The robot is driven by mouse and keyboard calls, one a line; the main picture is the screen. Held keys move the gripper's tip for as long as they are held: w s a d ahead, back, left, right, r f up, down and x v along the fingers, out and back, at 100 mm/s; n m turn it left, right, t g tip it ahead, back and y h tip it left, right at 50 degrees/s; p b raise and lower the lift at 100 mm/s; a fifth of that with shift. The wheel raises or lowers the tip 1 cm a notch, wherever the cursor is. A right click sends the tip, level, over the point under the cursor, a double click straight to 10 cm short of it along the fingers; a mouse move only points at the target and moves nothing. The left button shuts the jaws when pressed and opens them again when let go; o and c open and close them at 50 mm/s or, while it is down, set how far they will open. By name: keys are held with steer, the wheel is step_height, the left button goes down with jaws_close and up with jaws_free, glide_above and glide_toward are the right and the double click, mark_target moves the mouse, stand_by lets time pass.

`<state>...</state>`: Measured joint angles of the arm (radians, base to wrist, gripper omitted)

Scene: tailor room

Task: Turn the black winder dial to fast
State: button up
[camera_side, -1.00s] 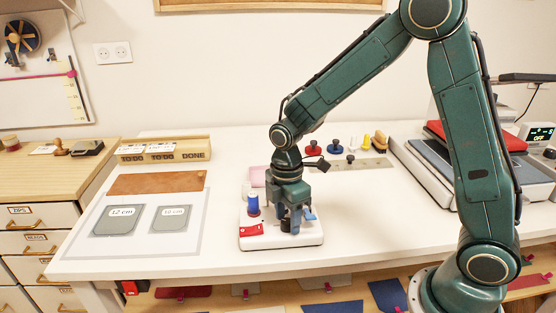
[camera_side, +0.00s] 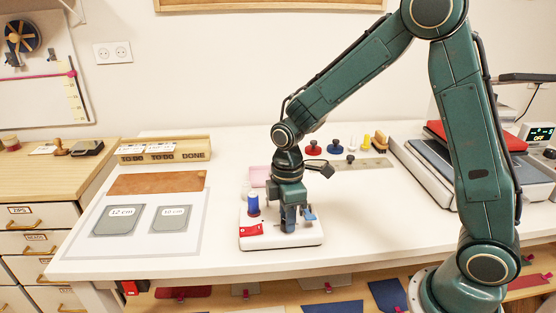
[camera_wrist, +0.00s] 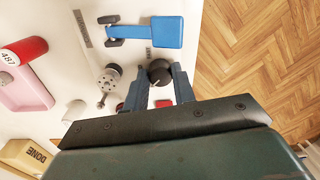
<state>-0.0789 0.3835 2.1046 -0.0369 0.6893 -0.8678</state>
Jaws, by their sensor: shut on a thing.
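The winder (camera_side: 285,240) is a white base on the table, with a blue spool (camera_side: 253,205) and a red part (camera_side: 250,229) at its left. The black dial (camera_wrist: 158,72) shows in the wrist view with a pale mark on its near side. My gripper (camera_wrist: 159,80) points down over the winder and is shut on the dial, with a blue-grey finger on either side. In the side view my gripper (camera_side: 290,225) hides the dial.
A blue paddle-shaped lever (camera_wrist: 165,32) and a silver round post (camera_wrist: 110,76) stand close to my fingers. A pink tray (camera_wrist: 25,90) with a red spool is further left. Cutting templates (camera_side: 117,220) lie left on the table; a DONE block (camera_side: 193,155) stands behind.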

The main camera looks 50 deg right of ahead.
steer(key=m, duration=0.5)
steer(key=shift+m, duration=0.3)
steer(key=m, duration=0.4)
steer(key=shift+s, duration=0.1)
steer(key=m, duration=0.6)
steer(key=shift+a+t, duration=0.1)
steer(key=shift+t, duration=0.2)
steer(key=m, duration=0.4)
steer(key=shift+m, duration=0.4)
steer(key=o, duration=1)
